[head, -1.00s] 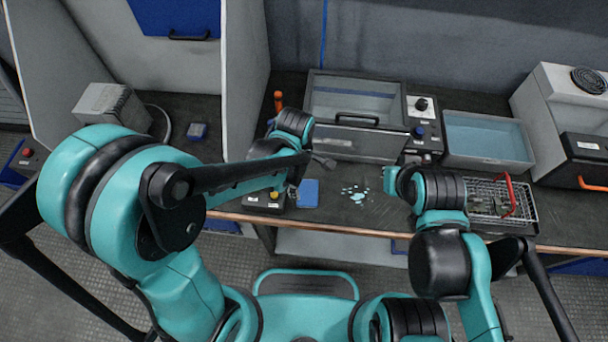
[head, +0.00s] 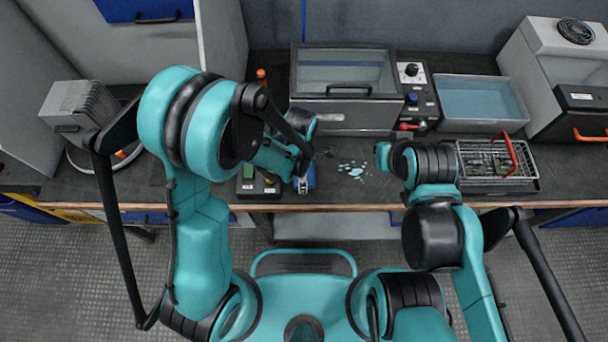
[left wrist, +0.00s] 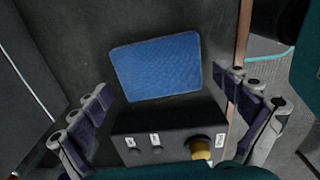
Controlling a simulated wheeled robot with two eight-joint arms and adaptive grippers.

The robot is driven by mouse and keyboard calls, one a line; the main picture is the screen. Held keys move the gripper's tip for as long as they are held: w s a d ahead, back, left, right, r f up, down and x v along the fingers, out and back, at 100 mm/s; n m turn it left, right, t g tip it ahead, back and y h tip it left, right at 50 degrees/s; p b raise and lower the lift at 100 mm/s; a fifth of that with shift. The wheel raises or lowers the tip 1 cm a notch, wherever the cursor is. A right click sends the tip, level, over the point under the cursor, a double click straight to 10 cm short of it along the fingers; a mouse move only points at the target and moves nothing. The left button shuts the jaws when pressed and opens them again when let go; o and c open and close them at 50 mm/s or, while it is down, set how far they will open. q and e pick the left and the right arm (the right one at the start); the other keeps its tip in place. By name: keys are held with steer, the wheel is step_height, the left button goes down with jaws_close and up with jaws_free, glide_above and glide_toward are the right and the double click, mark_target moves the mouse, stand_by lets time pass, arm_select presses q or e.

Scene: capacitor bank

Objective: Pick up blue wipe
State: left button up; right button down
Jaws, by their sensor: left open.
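The blue wipe (left wrist: 155,65) lies flat on the dark bench top, a blue textured rectangle in the left wrist view. In the head view only a strip of it (head: 311,177) shows beside my left gripper (head: 301,184), which hides the rest. In the left wrist view the fingers of my left gripper (left wrist: 165,88) are spread wide on either side of the wipe's near part, with nothing between them. The gripper looks to be above the wipe; the exact height is hard to tell. My right arm shows over the bench, but its gripper is not visible.
A small control box (left wrist: 165,147) with a yellow knob sits close to the wipe. The bench's front edge (head: 350,207) is near. Pale blue spots (head: 354,170) lie to the right. A lidded tank (head: 345,90), a blue-filled tray (head: 483,100) and a wire basket (head: 495,160) stand beyond.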

arm_select(q)
steer(key=shift+r, duration=0.1)
steer(key=shift+c, duration=0.9)
steer(key=c, duration=0.7)
steer(key=shift+r, duration=0.3)
step_height(320, 180, up, 4)
steer(key=p, duration=0.2)
steer(key=shift+p, duration=0.3)
steer(key=d+r+p, duration=0.1)
steer(key=d+r, duration=0.1)
steer(key=d, duration=0.2)
steer(key=d+r+p, duration=0.1)
steer(key=d+r, duration=0.1)
steer(key=d, duration=0.1)
steer(key=d+r+p, duration=0.1)
steer(key=d+r, duration=0.1)
steer(key=d, duration=0.2)
steer(key=shift+d+r, duration=0.2)
steer(key=shift+d, duration=0.1)
